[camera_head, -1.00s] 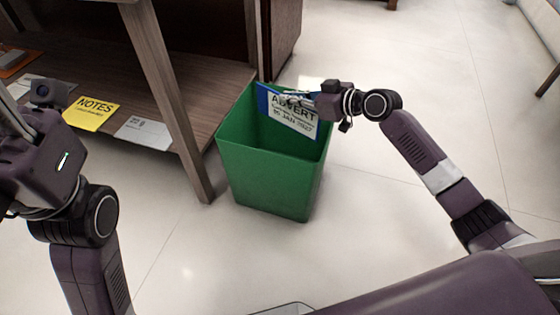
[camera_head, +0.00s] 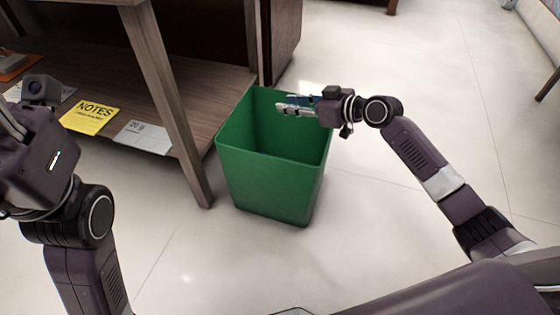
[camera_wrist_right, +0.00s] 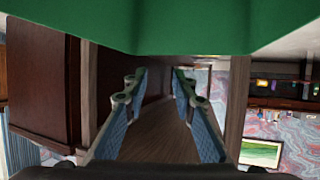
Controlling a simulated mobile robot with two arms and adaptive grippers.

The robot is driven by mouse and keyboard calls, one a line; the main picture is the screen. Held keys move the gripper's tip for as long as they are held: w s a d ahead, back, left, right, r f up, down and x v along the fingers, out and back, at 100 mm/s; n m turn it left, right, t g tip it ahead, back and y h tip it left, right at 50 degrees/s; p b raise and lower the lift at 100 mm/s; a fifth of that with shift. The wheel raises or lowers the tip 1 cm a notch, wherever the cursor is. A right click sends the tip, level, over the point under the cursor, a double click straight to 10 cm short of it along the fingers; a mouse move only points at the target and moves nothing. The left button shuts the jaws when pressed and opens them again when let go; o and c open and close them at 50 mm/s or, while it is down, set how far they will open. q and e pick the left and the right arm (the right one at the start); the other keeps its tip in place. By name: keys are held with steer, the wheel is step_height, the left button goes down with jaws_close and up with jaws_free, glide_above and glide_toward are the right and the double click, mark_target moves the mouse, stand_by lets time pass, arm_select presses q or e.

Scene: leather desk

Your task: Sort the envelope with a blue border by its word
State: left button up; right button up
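In the right wrist view the gripper (camera_wrist_right: 158,90) shows open, with a green bin wall (camera_wrist_right: 190,25) across the top. My left gripper (camera_head: 12,120) is at the left edge, partly cut off.
A yellow NOTES paper (camera_head: 90,115) and a white paper (camera_head: 143,136) lie on the wooden desk shelf (camera_head: 200,98). The desk leg (camera_head: 170,95) stands just left of the bin. The pale floor (camera_head: 400,215) is clear around the bin's front and right.

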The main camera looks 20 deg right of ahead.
steer(key=v, duration=1.1)
steer(key=shift+s+d, duration=0.25)
steer(key=shift+s, duration=0.05)
steer(key=shift+r, duration=0.1)
